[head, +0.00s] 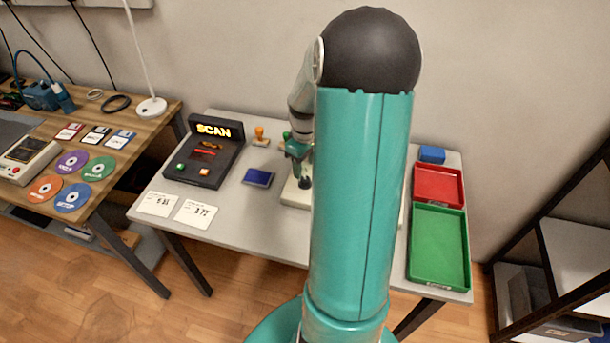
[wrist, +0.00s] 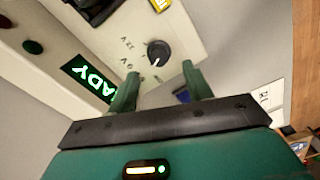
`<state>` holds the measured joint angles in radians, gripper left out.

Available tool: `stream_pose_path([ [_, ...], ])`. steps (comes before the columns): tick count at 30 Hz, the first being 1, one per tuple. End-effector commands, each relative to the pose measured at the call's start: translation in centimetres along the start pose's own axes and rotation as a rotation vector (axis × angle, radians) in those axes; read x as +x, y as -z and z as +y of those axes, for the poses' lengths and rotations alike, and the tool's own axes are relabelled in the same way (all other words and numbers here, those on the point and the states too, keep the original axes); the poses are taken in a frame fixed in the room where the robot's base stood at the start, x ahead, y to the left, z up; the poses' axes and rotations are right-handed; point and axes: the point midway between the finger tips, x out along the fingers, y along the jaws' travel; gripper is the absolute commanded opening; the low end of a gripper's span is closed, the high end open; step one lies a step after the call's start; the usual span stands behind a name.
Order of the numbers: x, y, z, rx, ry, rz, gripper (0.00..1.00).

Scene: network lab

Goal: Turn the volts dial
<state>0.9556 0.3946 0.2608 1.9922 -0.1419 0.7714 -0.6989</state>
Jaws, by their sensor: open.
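In the wrist view, a round black dial (wrist: 158,53) with a pale pointer mark sits on a cream panel (wrist: 190,40). In the head view my arm hides most of the dial's unit, and the dial does not show there.
A green-lit display (wrist: 90,83) and dark round buttons share the panel. On the grey table stand a SCAN box (head: 205,150), a blue pad (head: 258,177), two white cards, a red tray (head: 438,185) and a green tray (head: 438,245). A wooden table is at left.

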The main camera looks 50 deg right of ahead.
Motion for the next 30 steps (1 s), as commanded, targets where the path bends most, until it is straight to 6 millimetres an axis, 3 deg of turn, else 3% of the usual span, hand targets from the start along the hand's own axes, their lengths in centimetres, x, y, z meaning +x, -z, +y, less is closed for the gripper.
stream_pose_path([
  [3, 2.4, -0.1, 0.0, 0.001, 0.004, -0.004, 0.50],
  [9, 4.9, 0.0, 0.2, 0.001, 0.001, -0.002, 0.50],
  [20, 5.4, 0.0, 0.2, 0.002, 0.000, 0.000, 0.50],
  [27, 5.4, 0.0, 0.2, 0.002, 0.000, -0.001, 0.06],
  [30, 5.4, 0.0, 0.2, 0.002, 0.000, -0.001, 0.06],
])
